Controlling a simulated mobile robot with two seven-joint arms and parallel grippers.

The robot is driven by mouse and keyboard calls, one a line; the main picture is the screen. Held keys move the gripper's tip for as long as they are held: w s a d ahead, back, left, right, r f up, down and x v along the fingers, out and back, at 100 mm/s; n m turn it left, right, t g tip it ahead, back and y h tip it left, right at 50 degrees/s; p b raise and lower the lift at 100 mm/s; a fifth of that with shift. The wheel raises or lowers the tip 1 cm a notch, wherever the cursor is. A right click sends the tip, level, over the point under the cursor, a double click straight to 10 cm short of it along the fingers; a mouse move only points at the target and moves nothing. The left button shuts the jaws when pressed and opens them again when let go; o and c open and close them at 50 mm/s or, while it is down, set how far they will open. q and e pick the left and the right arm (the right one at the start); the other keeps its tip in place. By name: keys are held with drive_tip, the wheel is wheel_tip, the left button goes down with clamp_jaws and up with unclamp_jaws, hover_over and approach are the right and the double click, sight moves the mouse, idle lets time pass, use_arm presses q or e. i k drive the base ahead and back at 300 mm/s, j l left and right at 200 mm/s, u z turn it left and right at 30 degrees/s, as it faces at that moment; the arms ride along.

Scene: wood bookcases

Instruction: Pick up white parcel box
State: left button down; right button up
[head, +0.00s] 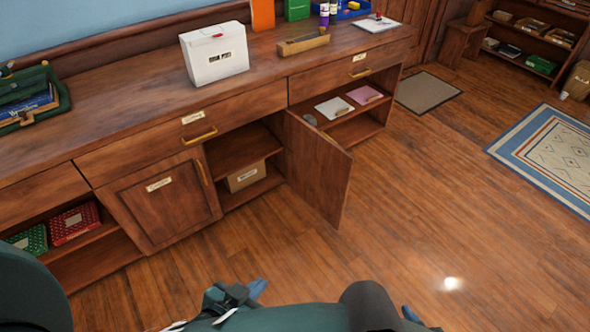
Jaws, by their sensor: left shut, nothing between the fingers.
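A white box (214,58) with a lid and small dark markings on its front stands upright on the wooden cabinet top (130,88). A tan cardboard box (243,178) with a white label sits in the open lower compartment. My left gripper (257,289) is at the bottom of the view, shut and empty, well apart from both boxes. Only a small blue bit, perhaps of my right gripper (411,315), shows at the bottom edge, and its jaws cannot be made out.
A cabinet door (318,169) stands open, jutting over the floor. Red (74,224) and green boxes lie on the lower left shelf. The floor (400,220) right of the door is clear up to the rug (548,158).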

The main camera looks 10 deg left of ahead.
sight(213, 61)
drive_tip(key=i+l+u, duration=0.1)
drive_tip(key=u, duration=0.35)
drive_tip(key=l+u, duration=0.15)
drive_tip(key=u, duration=0.3)
drive_tip(key=i+l+u, duration=0.1)
drive_tip(key=u, duration=0.35)
drive_tip(key=l+u, duration=0.35)
drive_tip(key=l, duration=0.2)
drive_tip(key=l+u, duration=0.35)
drive_tip(key=l, duration=0.2)
drive_tip(key=l+u, duration=0.15)
drive_tip(key=l, duration=0.2)
drive_tip(key=k+l+u, duration=0.1)
drive_tip(key=l, duration=0.25)
drive_tip(key=k+l+u, duration=0.15)
drive_tip(key=l, duration=0.15)
drive_tip(key=k+l, duration=0.1)
drive_tip(key=l, duration=0.35)
drive_tip(key=k+l, duration=0.1)
drive_tip(key=l, duration=0.35)
drive_tip(key=k+l+u, duration=0.1)
drive_tip(key=l, duration=0.3)
drive_tip(key=k+l, duration=0.15)
drive_tip(key=l, duration=0.3)
drive_tip(key=k+l, duration=0.15)
drive_tip(key=l, duration=0.3)
drive_tip(key=k+l+u, duration=0.1)
drive_tip(key=l, duration=0.3)
